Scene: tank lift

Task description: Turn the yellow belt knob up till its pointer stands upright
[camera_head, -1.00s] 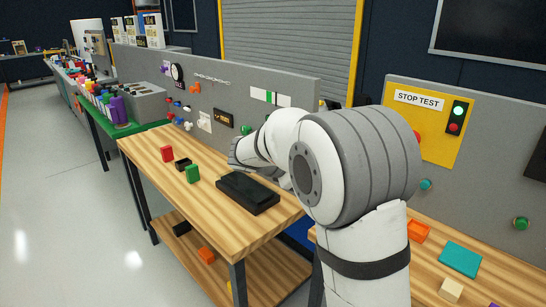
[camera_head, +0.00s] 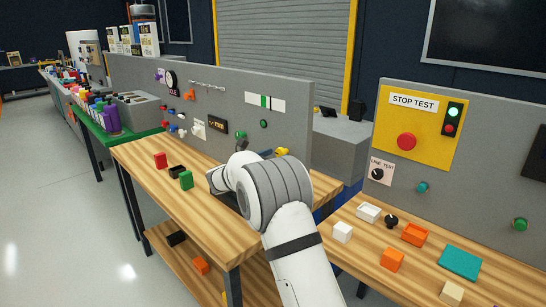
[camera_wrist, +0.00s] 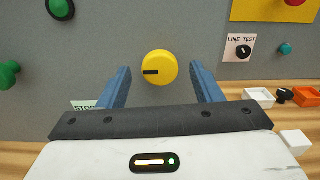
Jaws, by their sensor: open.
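The yellow belt knob (camera_wrist: 159,68) sits on the grey panel, near the middle of the wrist view. It is round, and its black pointer mark lies level, pointing left. My gripper (camera_wrist: 160,75) is open and empty, its two blue fingers apart on the left and right of the knob in this view. I cannot tell how far the fingertips are from the panel.
A LINE TEST dial (camera_wrist: 243,50) and a teal knob (camera_wrist: 285,49) are right of the knob. Green knobs (camera_wrist: 8,74) are to the left. A STOP TEST board with a red button (camera_head: 406,142) is further right. Loose blocks and trays (camera_head: 415,234) lie on the right bench.

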